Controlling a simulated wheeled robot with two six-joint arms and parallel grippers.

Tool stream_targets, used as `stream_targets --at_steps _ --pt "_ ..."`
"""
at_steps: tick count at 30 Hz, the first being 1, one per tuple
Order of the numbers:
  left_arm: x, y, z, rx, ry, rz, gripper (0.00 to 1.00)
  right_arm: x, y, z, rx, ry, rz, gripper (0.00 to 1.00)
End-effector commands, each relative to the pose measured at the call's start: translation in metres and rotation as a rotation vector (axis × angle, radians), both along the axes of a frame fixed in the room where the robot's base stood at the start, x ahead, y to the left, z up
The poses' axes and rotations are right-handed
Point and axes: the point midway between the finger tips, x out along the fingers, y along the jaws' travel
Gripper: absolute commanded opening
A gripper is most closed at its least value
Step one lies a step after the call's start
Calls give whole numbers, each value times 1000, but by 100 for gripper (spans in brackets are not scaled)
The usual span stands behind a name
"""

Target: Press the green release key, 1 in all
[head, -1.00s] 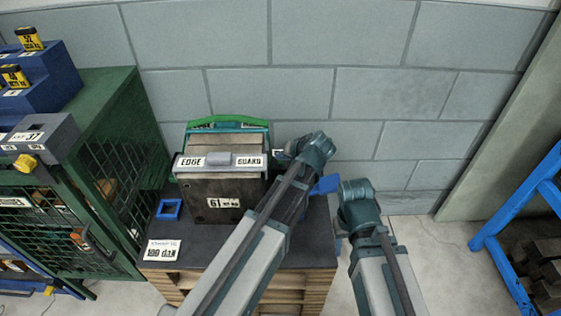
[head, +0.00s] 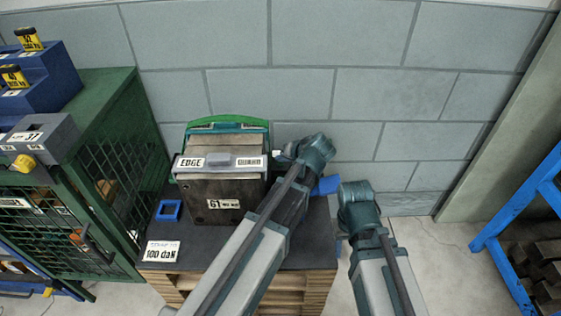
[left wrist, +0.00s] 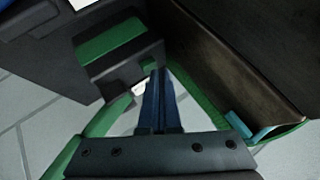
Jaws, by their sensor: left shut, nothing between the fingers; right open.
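The dark mould block (head: 224,205) marked 61 stands on the pallet, with an EDGE GUARD bar across its top and a green handle behind. In the left wrist view, a small green key (left wrist: 149,62) sits on a dark housing beside a larger green panel (left wrist: 110,48). My left gripper (left wrist: 159,74) is shut and empty, its blue fingertips close to the small key; I cannot tell whether they touch. In the head view, my left arm's end is at the block's right side and the key is hidden. My right gripper (head: 331,207) is open, partly hidden, over the pallet's right side.
The pallet's dark top (head: 215,250) carries a blue square frame (head: 169,210) and a 100 daN card (head: 161,251). A green mesh cabinet (head: 120,160) stands at left, a blue rack (head: 520,215) at right. A block wall (head: 300,40) closes the back.

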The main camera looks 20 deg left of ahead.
Motion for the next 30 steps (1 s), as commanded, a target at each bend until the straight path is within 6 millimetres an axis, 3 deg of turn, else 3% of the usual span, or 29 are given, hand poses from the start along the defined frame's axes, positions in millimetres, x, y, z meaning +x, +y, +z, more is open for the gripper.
stream_targets --at_steps 7,20,30 --pt "0 0 15 0 0 0 0 0 0 15 0 0 0 50" --pt "0 0 17 0 0 0 0 0 0 17 0 0 0 50" --pt "0 0 46 0 0 0 0 0 0 46 0 0 0 50"
